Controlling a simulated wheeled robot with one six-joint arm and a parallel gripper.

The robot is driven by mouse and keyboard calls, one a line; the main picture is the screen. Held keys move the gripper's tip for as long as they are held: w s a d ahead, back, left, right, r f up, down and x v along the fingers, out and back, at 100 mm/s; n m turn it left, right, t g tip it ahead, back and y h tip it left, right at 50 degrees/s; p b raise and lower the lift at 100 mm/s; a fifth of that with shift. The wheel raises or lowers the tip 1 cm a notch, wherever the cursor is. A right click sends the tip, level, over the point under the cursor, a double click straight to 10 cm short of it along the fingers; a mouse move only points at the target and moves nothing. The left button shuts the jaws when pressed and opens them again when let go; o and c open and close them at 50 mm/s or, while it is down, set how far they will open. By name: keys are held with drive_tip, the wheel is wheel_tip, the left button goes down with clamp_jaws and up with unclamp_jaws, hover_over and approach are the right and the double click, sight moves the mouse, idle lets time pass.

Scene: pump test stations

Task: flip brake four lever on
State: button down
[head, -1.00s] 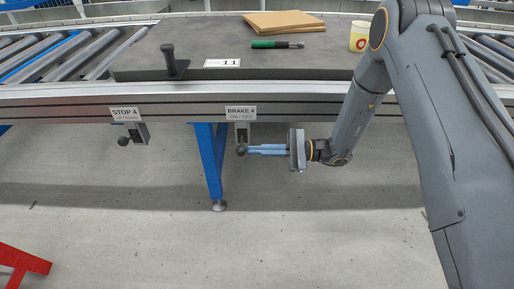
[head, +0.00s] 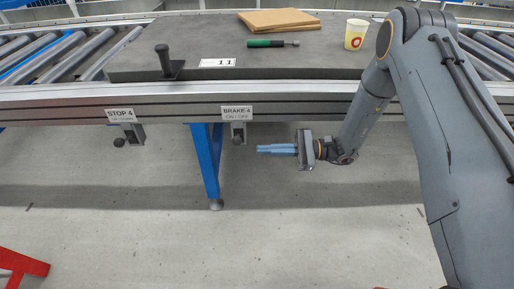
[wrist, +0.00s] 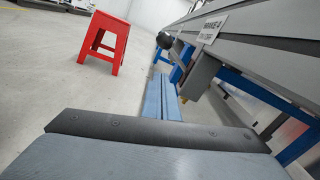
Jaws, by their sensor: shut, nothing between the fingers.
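The brake 4 lever, a dark ball knob (head: 238,140) on a grey bracket, hangs under the conveyor edge below the "BRAKE 4 ON / OFF" label (head: 237,112). The knob also shows in the wrist view (wrist: 166,40), left of the label (wrist: 208,30). My gripper (head: 259,149) is shut and empty, its blue fingers pointing left. In the head view its tips are a little right of and below the knob, with a gap between. In the wrist view the fingers (wrist: 162,85) lie below the knob. The bracket partly hides the lever's arm.
A second lever (head: 120,142) hangs under the "STOP 4" label (head: 120,116) to the left. A blue conveyor leg (head: 208,165) stands left of the brake lever. A red stool (wrist: 103,42) stands on the floor. The floor below my gripper is clear.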

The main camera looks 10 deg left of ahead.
drive_tip(key=p+v, duration=0.1)
drive_tip(key=v, duration=0.7)
drive_tip(key=shift+d+r, duration=0.25)
drive_tip(key=shift+d, duration=0.05)
